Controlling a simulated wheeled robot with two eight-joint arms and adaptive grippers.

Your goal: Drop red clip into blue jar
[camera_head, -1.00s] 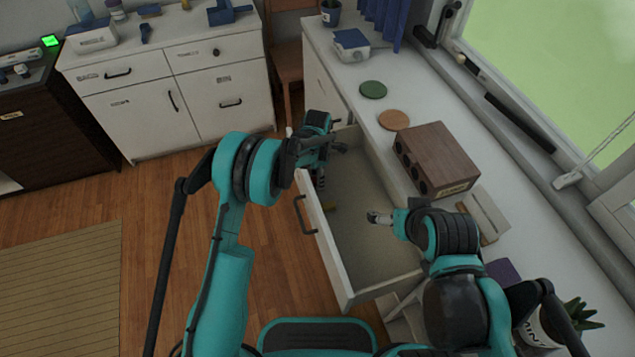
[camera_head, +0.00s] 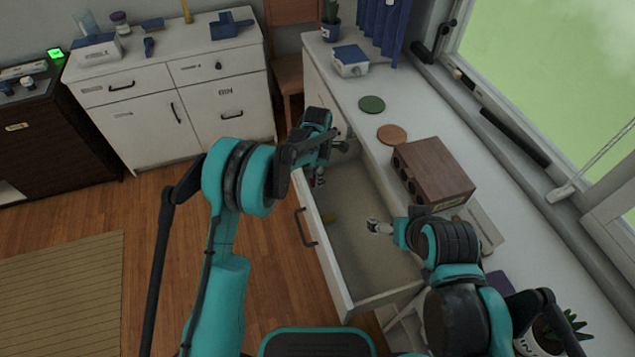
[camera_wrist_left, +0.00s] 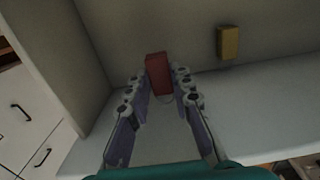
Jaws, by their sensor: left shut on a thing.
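In the left wrist view a red block-like clip (camera_wrist_left: 158,74) sits between the fingertips of my left gripper (camera_wrist_left: 160,92). In the head view my left gripper (camera_head: 319,178) points down into the far end of the open drawer, and the clip is hidden there. The gripper is shut on the clip. My right gripper (camera_head: 379,227) is over the drawer's right side, too small to tell its opening. A small jar with a dark lid (camera_head: 120,22) stands on the far white cabinet; I cannot tell whether it is the blue jar.
The open white drawer (camera_head: 362,300) holds a yellow block (camera_wrist_left: 228,42). The counter bears a brown wooden box (camera_head: 435,170), a green disc (camera_head: 371,104), an orange disc (camera_head: 392,134) and a blue-topped box (camera_head: 350,62). Wooden floor is clear left of the drawer.

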